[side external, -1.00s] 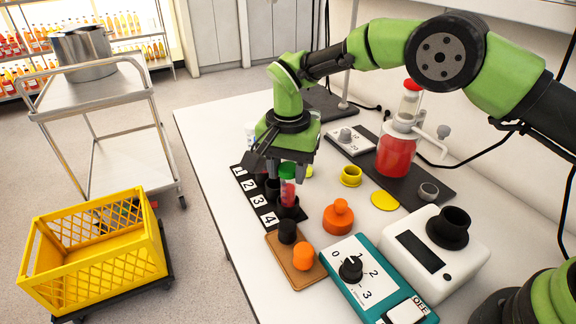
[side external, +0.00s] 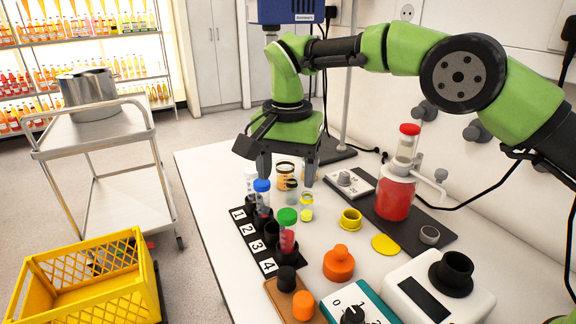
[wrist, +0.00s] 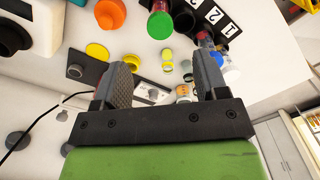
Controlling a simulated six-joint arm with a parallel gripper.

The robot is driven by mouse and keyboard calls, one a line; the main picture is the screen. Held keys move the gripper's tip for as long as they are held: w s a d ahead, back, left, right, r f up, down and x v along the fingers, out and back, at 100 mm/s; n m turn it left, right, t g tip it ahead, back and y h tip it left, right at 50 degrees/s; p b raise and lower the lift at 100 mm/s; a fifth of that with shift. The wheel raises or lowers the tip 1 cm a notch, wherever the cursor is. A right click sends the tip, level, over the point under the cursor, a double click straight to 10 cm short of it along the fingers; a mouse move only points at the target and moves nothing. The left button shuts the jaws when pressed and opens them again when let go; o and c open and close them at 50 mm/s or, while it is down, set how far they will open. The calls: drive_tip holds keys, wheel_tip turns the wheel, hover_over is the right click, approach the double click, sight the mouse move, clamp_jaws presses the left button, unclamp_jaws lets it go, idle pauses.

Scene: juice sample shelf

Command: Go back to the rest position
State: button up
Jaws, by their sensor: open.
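My gripper (side external: 287,172) is open and empty, raised above the white table and pointing down. Its two fingers are apart in the wrist view (wrist: 162,82), with nothing between them. A tube with a green cap and red contents (side external: 287,238) stands upright in a black holder at the number 4 end of the numbered rack (side external: 267,266). It is below and apart from my gripper; its green cap also shows in the wrist view (wrist: 160,25). A blue-capped tube (side external: 262,188) stands farther back in the rack.
A red-filled jar (side external: 394,200) stands on a dark board to the right. Small jars (side external: 285,172) stand behind and below the fingers. An orange knobbed piece (side external: 338,264), yellow ring (side external: 351,219) and white device (side external: 440,290) occupy the front right. A yellow crate (side external: 85,280) is on the left.

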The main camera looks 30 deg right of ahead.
drive_tip(key=s+d+r+n+t+y, duration=0.1)
drive_tip(key=s+d+r+t, duration=0.1)
drive_tip(key=s+d+r, duration=0.35)
drive_tip(key=s+d+r+n+t+y, duration=0.1)
drive_tip(key=s+d+r+n, duration=0.15)
drive_tip(key=r, duration=0.65)
drive_tip(key=s+d+f+t, duration=0.1)
drive_tip(key=s+d+t, duration=0.1)
drive_tip(key=s, duration=0.7)
drive_tip(key=s+d+n+t, duration=0.1)
drive_tip(key=s+d+t, duration=0.1)
drive_tip(key=s, duration=0.7)
drive_tip(key=shift+d+f, duration=0.4)
drive_tip(key=shift+d, duration=0.5)
